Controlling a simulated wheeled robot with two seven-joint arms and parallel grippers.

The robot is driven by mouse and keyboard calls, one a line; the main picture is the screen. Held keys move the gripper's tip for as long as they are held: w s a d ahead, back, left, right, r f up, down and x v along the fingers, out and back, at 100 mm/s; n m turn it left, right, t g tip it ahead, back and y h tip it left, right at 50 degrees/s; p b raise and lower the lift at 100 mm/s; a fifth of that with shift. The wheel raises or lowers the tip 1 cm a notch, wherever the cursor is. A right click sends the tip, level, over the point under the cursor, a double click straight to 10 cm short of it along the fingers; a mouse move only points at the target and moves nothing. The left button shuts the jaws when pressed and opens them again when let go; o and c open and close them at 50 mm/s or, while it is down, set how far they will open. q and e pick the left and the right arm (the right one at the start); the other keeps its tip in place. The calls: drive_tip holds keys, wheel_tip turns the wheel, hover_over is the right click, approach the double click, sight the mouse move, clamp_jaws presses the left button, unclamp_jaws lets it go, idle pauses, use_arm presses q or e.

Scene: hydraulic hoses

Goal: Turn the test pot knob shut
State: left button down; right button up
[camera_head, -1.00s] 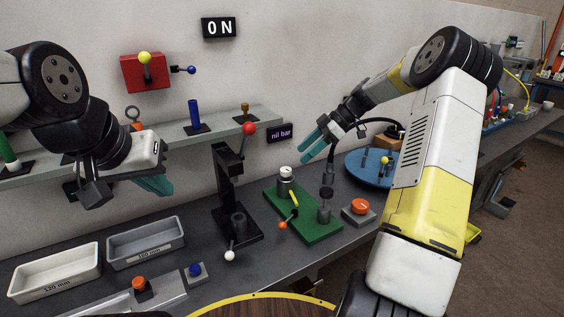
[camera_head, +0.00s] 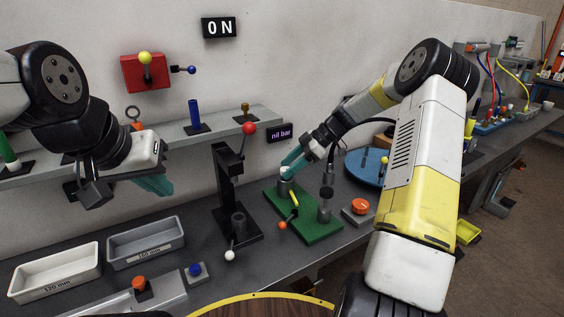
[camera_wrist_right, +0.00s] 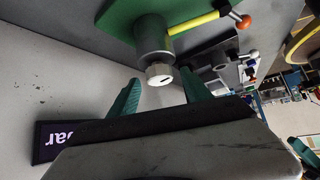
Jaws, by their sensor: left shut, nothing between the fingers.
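The test pot is a grey cylinder (camera_wrist_right: 152,35) with a white slotted knob (camera_wrist_right: 160,74) on top. It stands on a green plate (camera_head: 318,231) on the bench. In the head view the white knob (camera_head: 285,171) is partly covered by my right gripper (camera_head: 291,163). My right gripper has teal fingers and is open, one finger on each side of the knob. In the wrist view the knob is level with the fingertips; contact cannot be told. My left gripper (camera_head: 155,186) is shut and empty, over the bench at left, well away from the pot.
A yellow lever with an orange tip (camera_head: 282,225) and a grey post (camera_head: 325,207) are on the green plate. A black stand with a red ball lever (camera_head: 249,128) is left of it. An orange button (camera_head: 359,206) is right. A sign reads "nil bar" (camera_head: 279,133).

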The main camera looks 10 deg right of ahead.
clamp_jaws()
drive_tip(key=shift+s+m+t, duration=0.1)
drive_tip(key=shift+m+t, duration=0.4)
drive_tip(key=shift+m, duration=0.2)
drive_tip(key=shift+o, duration=0.4)
unclamp_jaws()
drive_tip(key=v, duration=0.7)
drive_tip(key=shift+d+r, duration=0.2)
drive_tip(key=shift+r, duration=0.1)
drive_tip(key=shift+s, duration=0.1)
